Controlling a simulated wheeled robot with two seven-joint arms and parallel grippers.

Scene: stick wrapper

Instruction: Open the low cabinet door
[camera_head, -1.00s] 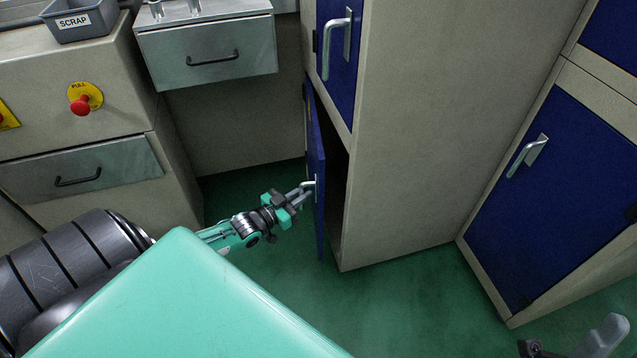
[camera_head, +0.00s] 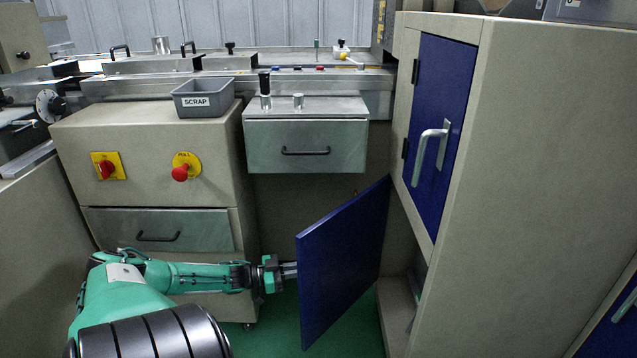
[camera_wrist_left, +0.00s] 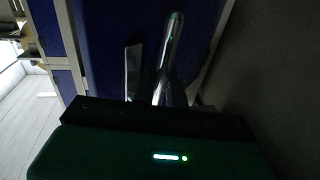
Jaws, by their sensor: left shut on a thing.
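The low cabinet door (camera_head: 343,265) is a blue panel under the upper blue door of the beige cabinet (camera_head: 520,190). It stands swung wide open, turned out to the left, with the dark opening beside it on the right. My left gripper (camera_head: 289,269) is at the door's free edge, its fingertips partly hidden behind the panel. In the left wrist view, a silver handle (camera_wrist_left: 169,45) stands on the blue door, and my left gripper (camera_wrist_left: 165,98) is shut on it. The handle is hidden behind the panel in the head view. My right gripper is not in view.
The upper blue door (camera_head: 444,130) is closed. A drawer unit (camera_head: 306,145) and a beige console (camera_head: 150,160) with a red knob (camera_head: 181,173) and grey SCRAP bin (camera_head: 204,98) stand at the left. Green floor (camera_head: 285,320) shows below the door.

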